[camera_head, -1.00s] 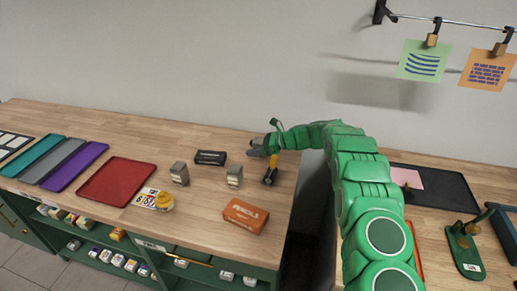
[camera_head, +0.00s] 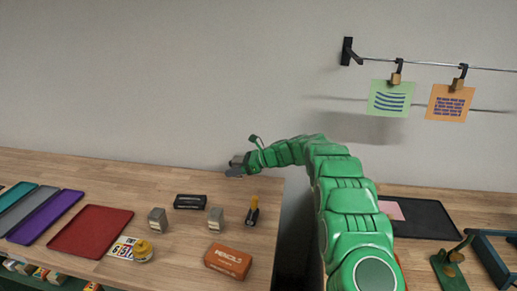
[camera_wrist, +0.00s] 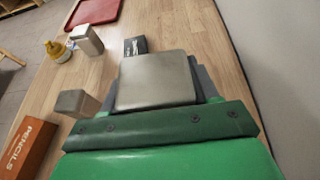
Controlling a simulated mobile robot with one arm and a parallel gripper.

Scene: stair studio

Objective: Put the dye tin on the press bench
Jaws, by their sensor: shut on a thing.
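My gripper (camera_head: 237,168) is shut on a grey metal tin (camera_wrist: 155,80), which looks like the dye tin. The tin's flat face fills the middle of the wrist view, with a dark grey finger (camera_wrist: 202,78) beside it. The gripper is above the back edge of the left wooden bench (camera_head: 190,260), near the wall. In the head view the tin is small and hard to make out. The right bench (camera_head: 482,204), which carries a green press-like stand (camera_head: 447,272), appears to be the press bench.
Two grey tins (camera_head: 157,221) (camera_head: 215,220), a black box (camera_head: 190,202), a yellow-handled tool (camera_head: 253,212), an orange pencils box (camera_head: 228,261) and a yellow-topped pot (camera_head: 142,250) stand on the left bench. A black tray (camera_head: 430,222) and a blue frame (camera_head: 490,255) occupy the right bench. A gap separates the benches.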

